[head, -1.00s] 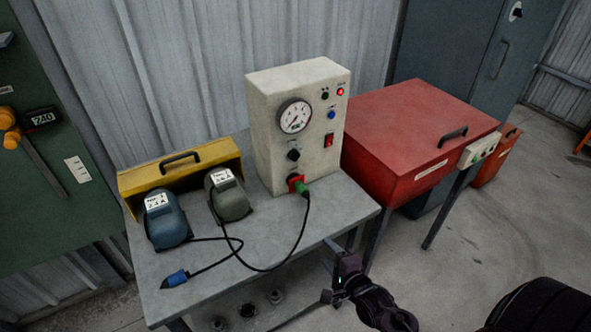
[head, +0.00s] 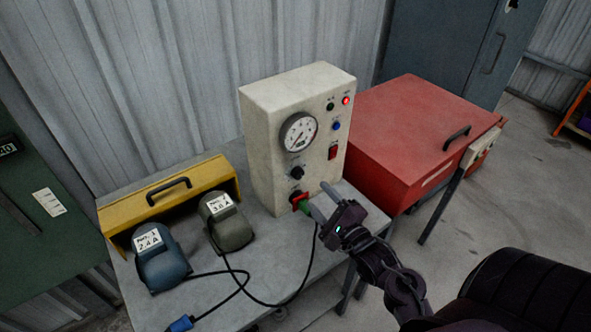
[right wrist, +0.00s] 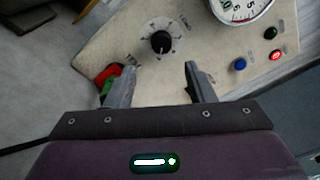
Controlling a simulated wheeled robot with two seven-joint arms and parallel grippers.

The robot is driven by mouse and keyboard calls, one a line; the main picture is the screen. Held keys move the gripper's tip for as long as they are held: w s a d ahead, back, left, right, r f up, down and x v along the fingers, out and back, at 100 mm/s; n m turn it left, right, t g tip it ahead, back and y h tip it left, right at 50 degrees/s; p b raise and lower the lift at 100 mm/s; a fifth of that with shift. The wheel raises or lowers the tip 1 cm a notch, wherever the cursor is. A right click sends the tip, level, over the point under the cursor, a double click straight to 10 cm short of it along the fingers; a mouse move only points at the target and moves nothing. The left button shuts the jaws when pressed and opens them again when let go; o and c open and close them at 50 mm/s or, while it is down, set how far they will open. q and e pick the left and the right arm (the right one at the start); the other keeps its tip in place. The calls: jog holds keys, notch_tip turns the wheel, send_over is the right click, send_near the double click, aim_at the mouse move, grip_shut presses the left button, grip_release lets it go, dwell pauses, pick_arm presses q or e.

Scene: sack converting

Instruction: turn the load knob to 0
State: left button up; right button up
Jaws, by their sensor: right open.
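The load knob, a black knob (head: 297,173) with a printed dial around it, sits on the front of the cream control box (head: 262,140), below the round gauge (head: 299,132). The knob also shows in the right wrist view (right wrist: 161,42), ahead of the fingers, with its marks too small to read. My right gripper (head: 322,200) is open and empty, in front of the box's lower front, apart from the knob. In the right wrist view its two fingers (right wrist: 150,85) stand wide apart, the knob beyond the gap between them. My left gripper is not in view.
A green plug in a red socket (head: 301,203) is close to my right gripper's left finger, its cable hanging onto the bench. Blue and grey motors (head: 162,258) stand by a yellow cover (head: 170,190). A red bin (head: 415,130) is right of the box.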

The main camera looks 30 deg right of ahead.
aim_at(301, 176)
jog(key=w+p, duration=0.1)
jog(key=w, duration=0.5)
jog(key=shift+w+r, duration=0.15)
jog(key=shift+w, duration=0.4)
jog(key=c, duration=1)
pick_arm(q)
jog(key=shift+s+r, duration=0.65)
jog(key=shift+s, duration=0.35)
pick_arm(e)
jog(key=shift+o, duration=0.2)
